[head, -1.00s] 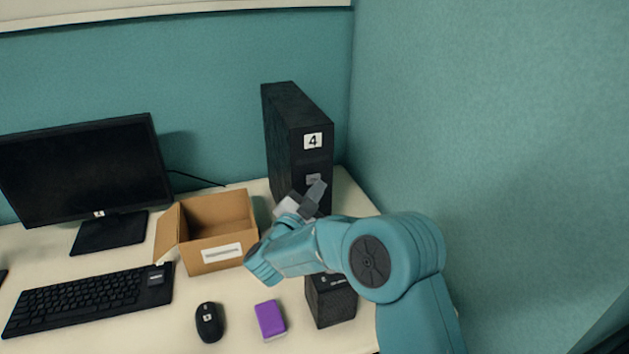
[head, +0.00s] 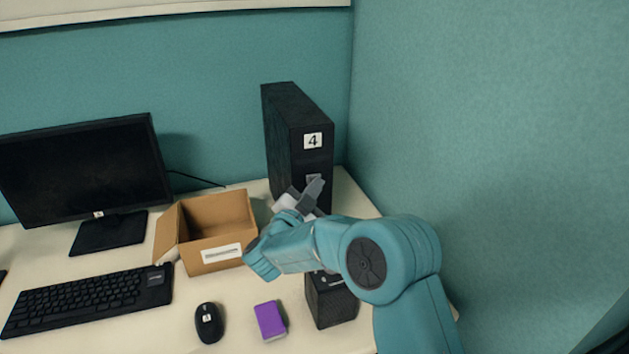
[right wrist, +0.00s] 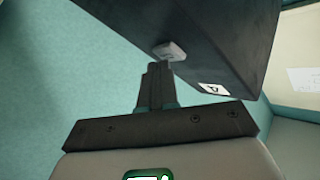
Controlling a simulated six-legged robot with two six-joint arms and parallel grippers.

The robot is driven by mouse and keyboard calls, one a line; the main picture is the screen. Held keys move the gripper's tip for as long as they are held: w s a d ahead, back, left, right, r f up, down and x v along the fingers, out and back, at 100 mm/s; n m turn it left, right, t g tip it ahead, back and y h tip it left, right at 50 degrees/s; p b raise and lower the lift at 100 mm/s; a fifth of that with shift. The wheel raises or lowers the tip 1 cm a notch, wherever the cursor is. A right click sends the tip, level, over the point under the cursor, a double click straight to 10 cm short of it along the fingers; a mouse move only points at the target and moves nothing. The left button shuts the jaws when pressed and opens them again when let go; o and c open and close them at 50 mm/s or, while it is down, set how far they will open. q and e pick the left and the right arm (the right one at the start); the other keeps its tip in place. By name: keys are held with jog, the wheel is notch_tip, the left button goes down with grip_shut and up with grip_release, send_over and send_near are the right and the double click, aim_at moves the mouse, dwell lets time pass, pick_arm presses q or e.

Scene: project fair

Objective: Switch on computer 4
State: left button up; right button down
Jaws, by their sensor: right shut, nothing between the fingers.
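Computer 4 (head: 294,135) is a black upright tower with a white "4" label (head: 312,141) near the top of its front. A small grey button (head: 314,178) is on the front below the label, partly covered by my gripper in the head view. My right gripper (head: 318,186) is shut and empty, its tips at the button. In the right wrist view the shut fingers (right wrist: 158,68) point at the light grey button (right wrist: 169,50) and look very close to it; I cannot tell if they touch. My left gripper is not in view.
An open cardboard box (head: 213,256) stands left of the tower. A dark monitor (head: 85,168), keyboard (head: 85,301), mouse (head: 209,323), purple block (head: 270,320) and black cube (head: 331,300) are on the desk. The teal partition (head: 480,130) is close on the right.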

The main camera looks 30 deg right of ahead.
jog(key=shift+w, duration=0.15)
dwell(0.3)
jog(key=shift+s+a+b, duration=0.15)
jog(key=shift+s+b, duration=0.35)
jog(key=shift+s, duration=0.35)
jog(key=shift+s, duration=0.1)
jog(key=s+b, duration=0.1)
jog(key=s, duration=0.1)
jog(key=s+a+b, duration=0.1)
jog(key=s, duration=0.2)
jog(key=shift+s+a, duration=0.2)
jog(key=shift+s, duration=0.15)
